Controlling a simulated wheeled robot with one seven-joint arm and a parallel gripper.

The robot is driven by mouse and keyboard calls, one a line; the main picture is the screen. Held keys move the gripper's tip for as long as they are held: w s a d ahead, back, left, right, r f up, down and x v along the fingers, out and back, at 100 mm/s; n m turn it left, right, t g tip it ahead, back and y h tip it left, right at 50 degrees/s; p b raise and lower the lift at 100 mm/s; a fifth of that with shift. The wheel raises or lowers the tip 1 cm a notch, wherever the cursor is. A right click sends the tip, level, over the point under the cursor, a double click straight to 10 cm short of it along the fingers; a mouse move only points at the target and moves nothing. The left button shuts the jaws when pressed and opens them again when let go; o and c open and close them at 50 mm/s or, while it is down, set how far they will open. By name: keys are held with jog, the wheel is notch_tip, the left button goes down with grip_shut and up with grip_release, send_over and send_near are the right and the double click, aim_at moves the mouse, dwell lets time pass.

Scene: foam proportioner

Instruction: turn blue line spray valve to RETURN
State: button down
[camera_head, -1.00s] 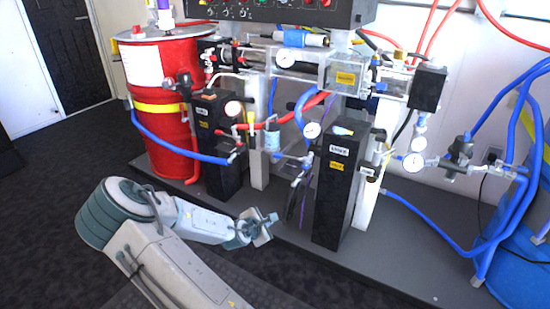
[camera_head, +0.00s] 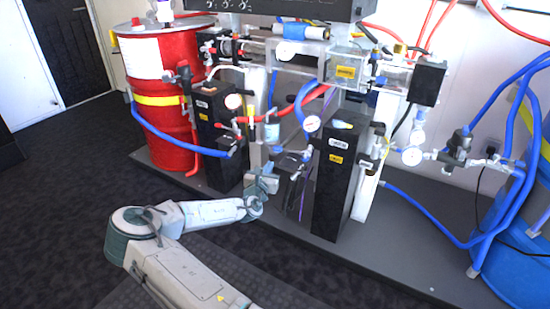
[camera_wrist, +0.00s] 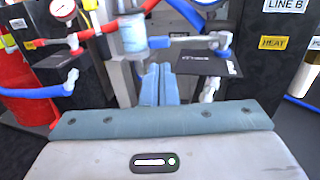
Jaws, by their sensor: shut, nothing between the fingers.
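My gripper (camera_head: 266,180) is shut and empty, low in front of the machine between the two black blocks. Its two pale blue fingers stand side by side in the wrist view (camera_wrist: 159,72). Just above and right of the fingertips there, a grey metal valve (camera_wrist: 217,41) with a blue lower end sits on the blue line beside a light blue cylinder (camera_wrist: 132,34). A dark label plate (camera_wrist: 207,63) is below it; I cannot read its text. I cannot tell the valve's setting or whether the fingers touch it. The cylinder also shows in the head view (camera_head: 271,131).
A black block (camera_head: 334,188) with LINE B and HEAT labels stands right of my gripper, another black block (camera_head: 217,140) left. A red drum (camera_head: 158,70) is at left, a blue drum (camera_head: 520,262) at right. Hoses cross the frame. Open floor lies in front.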

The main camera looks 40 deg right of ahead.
aim_at(278, 151)
jog(key=b+x, duration=0.1)
jog(key=x, duration=0.7)
jog(key=shift+s+b, duration=0.1)
jog(key=shift+b, duration=0.25)
